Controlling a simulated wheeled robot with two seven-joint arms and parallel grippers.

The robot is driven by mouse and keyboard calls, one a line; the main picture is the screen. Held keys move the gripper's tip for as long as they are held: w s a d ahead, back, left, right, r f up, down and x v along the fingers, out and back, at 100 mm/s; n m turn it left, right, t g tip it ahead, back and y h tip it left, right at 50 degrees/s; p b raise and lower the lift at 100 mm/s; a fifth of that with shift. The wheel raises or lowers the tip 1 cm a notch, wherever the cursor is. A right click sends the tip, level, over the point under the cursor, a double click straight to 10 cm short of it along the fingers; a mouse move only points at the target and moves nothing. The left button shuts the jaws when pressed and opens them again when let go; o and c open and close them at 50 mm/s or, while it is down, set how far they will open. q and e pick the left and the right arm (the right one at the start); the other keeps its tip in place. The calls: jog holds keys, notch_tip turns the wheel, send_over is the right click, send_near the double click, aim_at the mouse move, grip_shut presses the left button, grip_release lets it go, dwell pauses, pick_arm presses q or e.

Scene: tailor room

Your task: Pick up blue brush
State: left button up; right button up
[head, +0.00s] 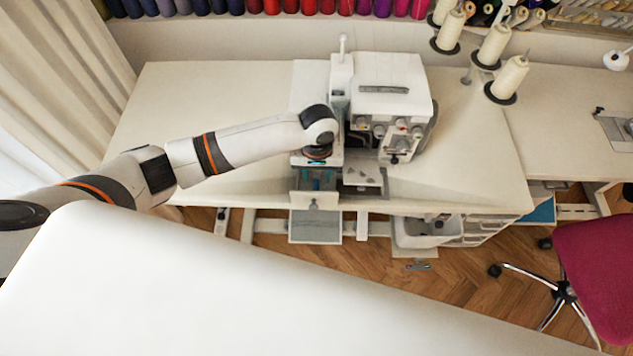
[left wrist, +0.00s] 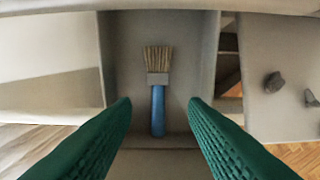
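The blue brush (left wrist: 158,108) lies in a grey open drawer (left wrist: 122,65) in the left wrist view. Its pale bristles point to the top of the picture and its blue handle to the bottom. My left gripper (left wrist: 160,103) is open, with one green fingertip on each side of the handle, apart from it; nothing is held. In the head view my left gripper (head: 317,162) points down over the open drawer (head: 317,203) at the table's front edge, and the brush is mostly hidden or too small to tell. My right gripper is not in view.
A white sewing machine (head: 392,88) stands on the white table (head: 230,95) beside my left arm. A tray with small grey pieces (left wrist: 285,105) is right of the drawer. Thread cones (head: 508,78) stand at the back right. A magenta chair (head: 602,270) is at the right.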

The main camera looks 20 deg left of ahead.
aim_at(316, 183)
pick_arm(q)
notch_tip(316, 183, down, 3)
jog(key=shift+a+f, duration=0.1)
jog(key=shift+f, duration=0.05)
jog(key=shift+c, duration=0.2)
grip_shut()
